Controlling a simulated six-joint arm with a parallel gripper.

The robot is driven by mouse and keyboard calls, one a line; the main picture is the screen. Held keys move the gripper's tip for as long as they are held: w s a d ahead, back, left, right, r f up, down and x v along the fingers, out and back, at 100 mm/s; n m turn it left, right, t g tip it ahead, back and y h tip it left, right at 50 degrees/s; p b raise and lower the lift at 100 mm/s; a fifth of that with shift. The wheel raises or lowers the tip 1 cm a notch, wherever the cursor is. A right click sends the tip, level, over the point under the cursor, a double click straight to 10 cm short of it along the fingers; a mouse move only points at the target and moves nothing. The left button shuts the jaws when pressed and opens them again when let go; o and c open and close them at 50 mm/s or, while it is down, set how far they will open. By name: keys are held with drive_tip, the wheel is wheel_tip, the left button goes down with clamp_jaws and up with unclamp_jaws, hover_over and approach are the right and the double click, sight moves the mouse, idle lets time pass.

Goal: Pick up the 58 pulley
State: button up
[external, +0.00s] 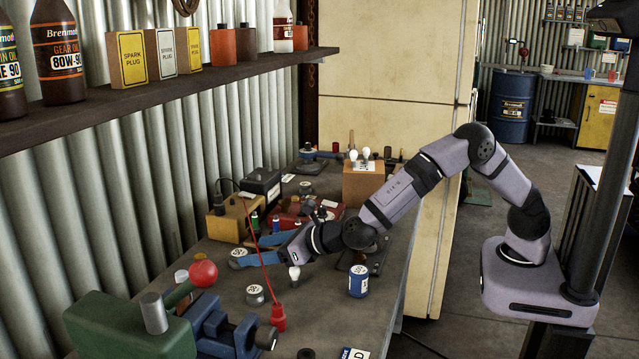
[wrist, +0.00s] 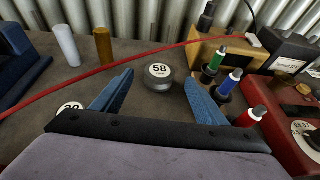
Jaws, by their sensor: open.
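The 58 pulley (wrist: 158,84) is a small grey disc with a white top marked "58", lying flat on the bench. In the wrist view it sits between the tips of my two blue fingers, with a gap on either side. My gripper (wrist: 159,78) is open and empty, and the fingers do not appear to touch the pulley. In the external view my gripper (external: 246,251) is low over the bench, fingers pointing left. A small white-topped disc (external: 238,254) near the fingertips looks like the same pulley; its label is unreadable there.
A red cable (wrist: 88,76) runs across the wrist view behind the pulley. Green, blue (wrist: 229,84) and red-capped items stand right, near a yellow box (external: 232,220).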

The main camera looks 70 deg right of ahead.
sight(244, 254)
drive_tip(key=shift+f+p+x, duration=0.15)
drive_tip(key=shift+p+x, duration=0.3)
drive_tip(key=shift+x, duration=0.8)
drive_tip(key=shift+f+p+x, duration=0.1)
drive_tip(key=shift+p+x, duration=0.35)
drive_tip(key=shift+x, duration=0.85)
drive_tip(key=shift+s, duration=0.15)
drive_tip(key=shift+c, duration=0.7)
drive_tip(key=c, duration=1.1)
drive_tip(key=shift+r, duration=0.15)
wheel_tip(244, 254, up, 10)
drive_tip(key=shift+a+f+p, duration=0.1)
drive_tip(key=shift+p, duration=0.2)
